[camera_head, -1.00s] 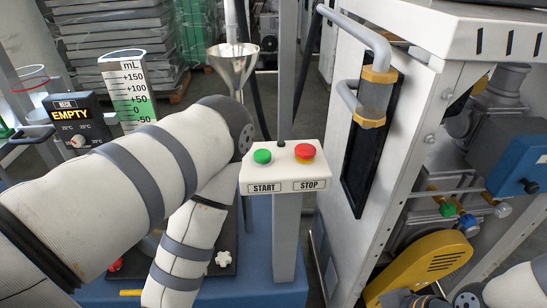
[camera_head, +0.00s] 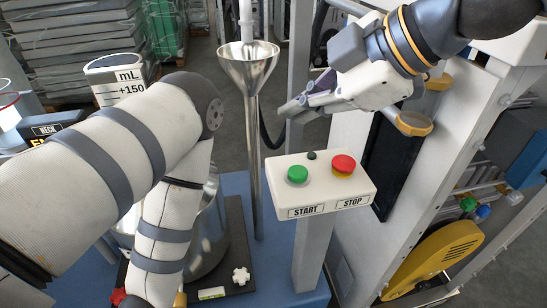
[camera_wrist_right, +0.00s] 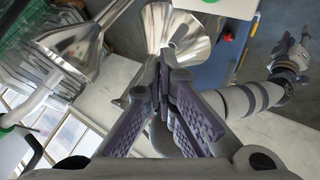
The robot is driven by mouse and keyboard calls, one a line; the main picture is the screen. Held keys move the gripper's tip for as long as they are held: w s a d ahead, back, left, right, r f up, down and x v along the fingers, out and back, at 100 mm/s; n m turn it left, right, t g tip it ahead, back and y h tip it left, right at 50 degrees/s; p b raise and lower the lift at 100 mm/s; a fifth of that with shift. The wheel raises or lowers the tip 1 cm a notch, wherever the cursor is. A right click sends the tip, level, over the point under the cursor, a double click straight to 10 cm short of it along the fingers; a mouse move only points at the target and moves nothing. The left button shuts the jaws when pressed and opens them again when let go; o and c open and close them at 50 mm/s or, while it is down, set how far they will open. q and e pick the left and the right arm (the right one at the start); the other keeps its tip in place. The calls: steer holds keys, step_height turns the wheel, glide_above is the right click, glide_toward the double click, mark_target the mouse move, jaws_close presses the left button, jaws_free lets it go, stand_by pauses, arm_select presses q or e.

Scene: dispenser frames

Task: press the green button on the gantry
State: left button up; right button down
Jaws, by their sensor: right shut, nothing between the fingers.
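The green button (camera_head: 298,174) sits on the left of a white control box above the START label. The red button (camera_head: 343,165) is to its right above STOP. The box tops the grey gantry post (camera_head: 312,250). My right gripper (camera_head: 292,107) comes in from the upper right, shut and empty, its fingertips above and behind the green button, apart from it. Its shut fingers (camera_wrist_right: 170,65) also fill the middle of the right wrist view. My left arm fills the left of the head view; its hand lies beyond the bottom edge. A hand shows small in the right wrist view (camera_wrist_right: 292,58), its jaws unclear.
A steel funnel (camera_head: 248,65) on a long stem stands left of the right fingertips. A white cabinet with a yellow guard (camera_head: 437,258) is on the right. A blue base (camera_head: 270,270) lies below.

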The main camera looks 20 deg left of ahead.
mark_target(297, 174)
arm_select(q)
steer(key=shift+a, duration=0.1)
arm_select(e)
steer(key=shift+r, duration=0.4)
